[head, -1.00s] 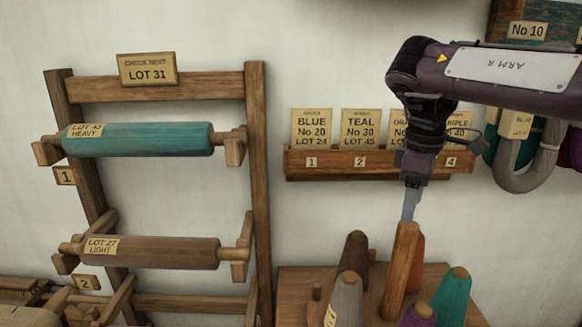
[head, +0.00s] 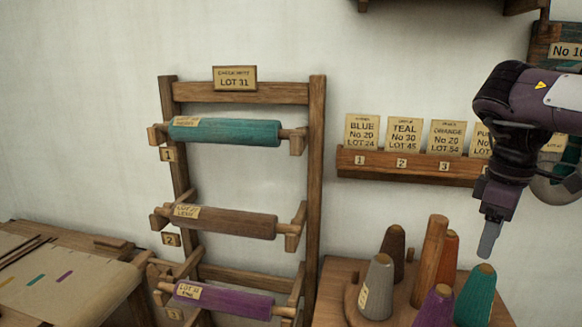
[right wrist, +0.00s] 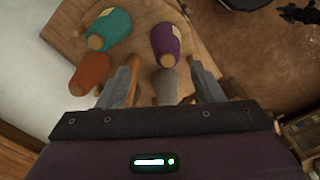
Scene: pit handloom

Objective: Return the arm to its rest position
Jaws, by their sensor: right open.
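My right gripper (head: 488,246) hangs with its fingers down at the right of the head view, above the teal cone (head: 476,297) and to the right of the tall wooden post (head: 429,262). In the right wrist view its two fingers are apart, with nothing held between them (right wrist: 166,64). The grey cone (right wrist: 166,84) shows in the gap, below the fingers. My right arm (head: 520,105) is bent and comes in from the right edge. My left gripper is not in view.
A wooden stand (head: 332,292) holds several yarn cones. Behind it, a card rack (head: 410,170) hangs on the wall. A wooden frame (head: 317,180) with teal, brown and purple rolls stands left of it. The wall between is bare.

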